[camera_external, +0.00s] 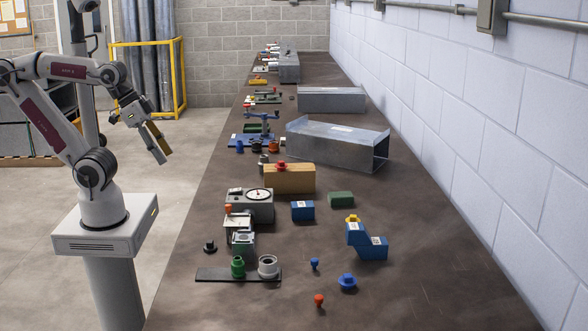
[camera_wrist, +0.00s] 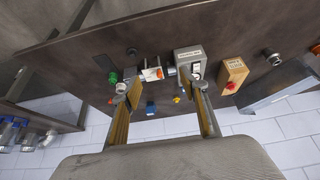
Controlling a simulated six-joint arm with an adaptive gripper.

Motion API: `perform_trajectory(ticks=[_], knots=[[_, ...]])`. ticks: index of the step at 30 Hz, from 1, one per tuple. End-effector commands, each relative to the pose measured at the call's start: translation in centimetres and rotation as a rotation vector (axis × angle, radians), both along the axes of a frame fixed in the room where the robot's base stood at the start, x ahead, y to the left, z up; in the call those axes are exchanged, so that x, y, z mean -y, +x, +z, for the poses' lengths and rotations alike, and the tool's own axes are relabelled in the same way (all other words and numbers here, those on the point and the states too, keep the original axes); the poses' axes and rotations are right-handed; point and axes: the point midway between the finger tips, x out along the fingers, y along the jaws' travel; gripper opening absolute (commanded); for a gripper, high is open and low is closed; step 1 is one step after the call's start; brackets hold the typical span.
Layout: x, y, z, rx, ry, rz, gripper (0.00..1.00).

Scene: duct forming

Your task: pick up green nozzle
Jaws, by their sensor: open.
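The green nozzle (camera_external: 238,267) stands upright on a dark flat plate (camera_external: 212,275) near the front left edge of the table. In the wrist view the green nozzle (camera_wrist: 113,78) is small and lies to the left of my left finger. My gripper (camera_external: 158,147) hangs in the air left of the table, apart from the nozzle and farther back. In the wrist view my gripper (camera_wrist: 165,88) is open, with its two fingers wide apart and nothing held between them.
A grey fitting (camera_external: 268,265) stands on the same plate, right of the nozzle. A clear-topped device (camera_external: 242,240) and a black knob (camera_external: 210,246) are just behind. Blue (camera_external: 348,282) and red (camera_external: 319,300) pieces lie to the right. The front right tabletop is clear.

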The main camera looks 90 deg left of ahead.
Motion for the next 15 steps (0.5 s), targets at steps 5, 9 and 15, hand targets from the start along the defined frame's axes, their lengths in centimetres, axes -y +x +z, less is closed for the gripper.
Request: perform_trajectory(ticks=[5, 9, 15], knots=[[0.0, 0.0, 0.0, 0.0, -0.001, 0.0, 0.44], [0.5, 0.5, 0.0, 0.005, -0.011, -0.011, 0.44], [3.0, 2.8, -0.3, 0.031, -0.068, -0.049, 0.44]])
